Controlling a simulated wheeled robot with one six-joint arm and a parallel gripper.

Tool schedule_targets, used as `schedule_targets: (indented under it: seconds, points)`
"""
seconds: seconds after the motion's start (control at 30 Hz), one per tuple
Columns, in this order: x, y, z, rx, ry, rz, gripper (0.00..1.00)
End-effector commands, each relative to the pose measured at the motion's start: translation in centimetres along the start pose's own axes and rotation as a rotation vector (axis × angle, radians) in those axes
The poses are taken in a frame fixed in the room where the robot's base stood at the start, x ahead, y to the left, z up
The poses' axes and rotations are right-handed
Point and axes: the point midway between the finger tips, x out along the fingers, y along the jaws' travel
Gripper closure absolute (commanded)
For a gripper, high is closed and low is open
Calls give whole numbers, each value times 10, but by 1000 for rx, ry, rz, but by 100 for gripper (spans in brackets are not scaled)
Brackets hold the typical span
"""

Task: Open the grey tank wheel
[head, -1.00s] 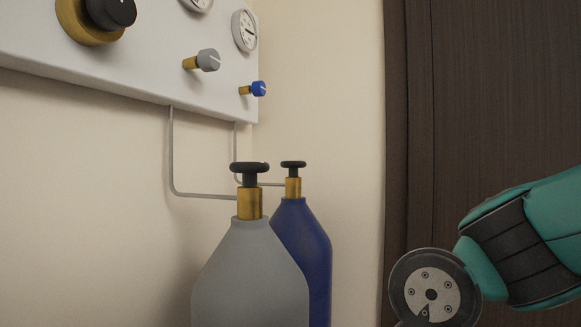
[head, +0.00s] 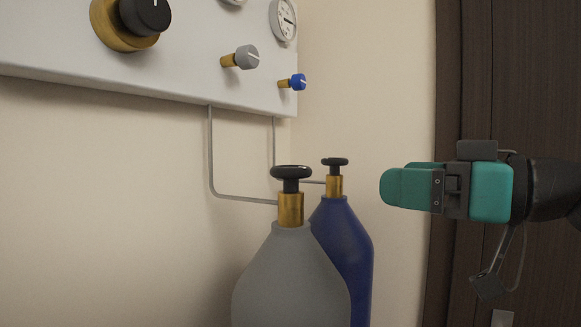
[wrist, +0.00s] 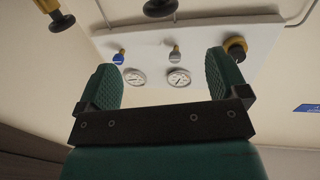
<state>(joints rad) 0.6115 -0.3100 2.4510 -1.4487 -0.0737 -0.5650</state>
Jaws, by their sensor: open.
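The grey tank (head: 291,275) stands upright at the bottom centre of the head view. Its black wheel (head: 291,173) sits on a brass neck (head: 291,209). My gripper (head: 392,187) is right of that wheel, at about its height in the picture and apart from it, with its fingers pointing left. In the wrist view my gripper (wrist: 163,72) shows its two green fingers spread with nothing between them. Two black wheels show at the top of the wrist view; which one is the grey tank's is not certain.
A blue tank (head: 344,240) with its own black wheel (head: 335,162) stands partly behind the grey one. Thin pipes (head: 211,160) run up to the wall panel (head: 180,75), which bears knobs and gauges. A dark door (head: 530,80) is at the right.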

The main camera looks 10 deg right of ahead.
Motion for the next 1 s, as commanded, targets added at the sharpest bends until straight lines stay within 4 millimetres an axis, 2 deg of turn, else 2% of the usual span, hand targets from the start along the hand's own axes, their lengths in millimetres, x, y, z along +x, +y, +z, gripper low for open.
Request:
schedule_targets:
  seconds: [0.17,0.47,1.0]
  points:
    - [12,-1,2,-4,2,-6,8]
    - [52,-2,-5,3,4,-9,8]
    - [152,-1,-5,1,1,-4,8]
